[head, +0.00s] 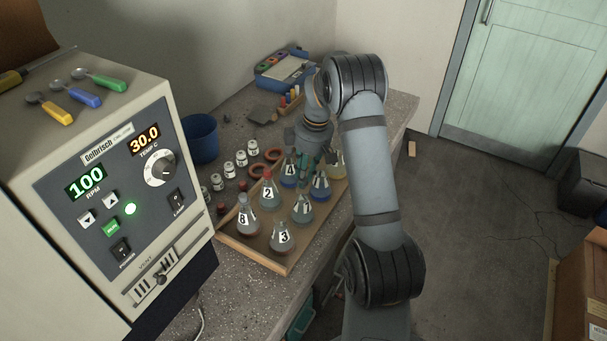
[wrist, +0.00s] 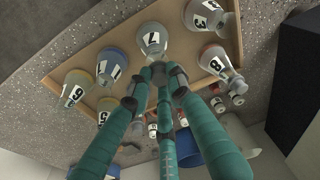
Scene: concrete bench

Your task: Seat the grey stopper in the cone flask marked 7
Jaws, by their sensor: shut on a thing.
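The cone flask marked 7 (wrist: 152,40) stands on the wooden tray and holds clear greyish liquid; in the head view it appears to be the flask (head: 303,209) at the tray's front right. My gripper (head: 309,153) is above the tray's far part, its teal fingers pointing down. In the wrist view my gripper (wrist: 160,82) has its fingertips close together, overlapping the neck side of flask 7. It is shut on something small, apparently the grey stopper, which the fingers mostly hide. I cannot tell whether it touches the flask.
Small labelled jars (head: 229,170) and a blue bucket (head: 201,138) stand left. A control box (head: 105,190) fills the near left.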

